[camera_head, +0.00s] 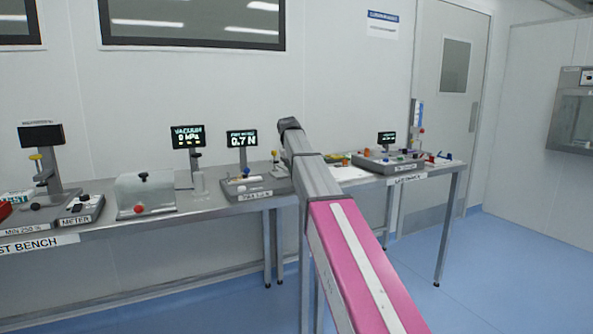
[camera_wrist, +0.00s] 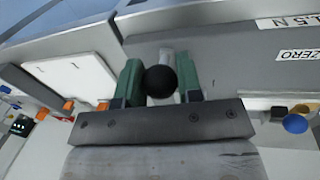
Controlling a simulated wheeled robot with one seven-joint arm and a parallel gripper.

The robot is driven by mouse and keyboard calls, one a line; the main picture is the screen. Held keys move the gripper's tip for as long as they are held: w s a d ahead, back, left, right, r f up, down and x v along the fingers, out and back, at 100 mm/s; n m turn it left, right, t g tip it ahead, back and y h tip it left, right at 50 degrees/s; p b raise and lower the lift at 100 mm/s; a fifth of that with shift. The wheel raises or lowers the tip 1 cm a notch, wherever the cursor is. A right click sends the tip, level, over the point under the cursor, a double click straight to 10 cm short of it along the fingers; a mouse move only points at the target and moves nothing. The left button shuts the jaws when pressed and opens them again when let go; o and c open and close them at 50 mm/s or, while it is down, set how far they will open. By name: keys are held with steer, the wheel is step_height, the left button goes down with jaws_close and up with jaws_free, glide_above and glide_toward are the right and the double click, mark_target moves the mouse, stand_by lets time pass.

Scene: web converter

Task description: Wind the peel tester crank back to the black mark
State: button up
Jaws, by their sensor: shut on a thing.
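The peel tester (camera_head: 262,188) stands on the bench left of my arm, and its display (camera_head: 242,139) reads 0.7 N. In the wrist view my gripper (camera_wrist: 161,76) has its two green fingers on either side of a round black knob (camera_wrist: 160,82), which I take for the end of the crank. The gripper is shut on it. A pale grey post shows behind the knob. In the head view my arm hides the gripper and the crank. I cannot make out the black mark in either view.
A vacuum display (camera_head: 188,137) and a clear-lidded box (camera_head: 144,195) stand to the left on the bench (camera_head: 215,206). Another device (camera_head: 390,162) with small coloured parts stands to the right. In the wrist view a white plate (camera_wrist: 75,85) and orange pieces lie left of the fingers.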

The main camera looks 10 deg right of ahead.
steer(key=o, duration=0.9)
steer(key=r, duration=0.3)
steer(key=a+r, duration=0.1)
steer(key=r, duration=0.3)
steer(key=shift+s+a+r, duration=0.1)
steer(key=shift+a, duration=0.1)
steer(key=shift+r, duration=0.1)
steer(key=shift+s, duration=0.15)
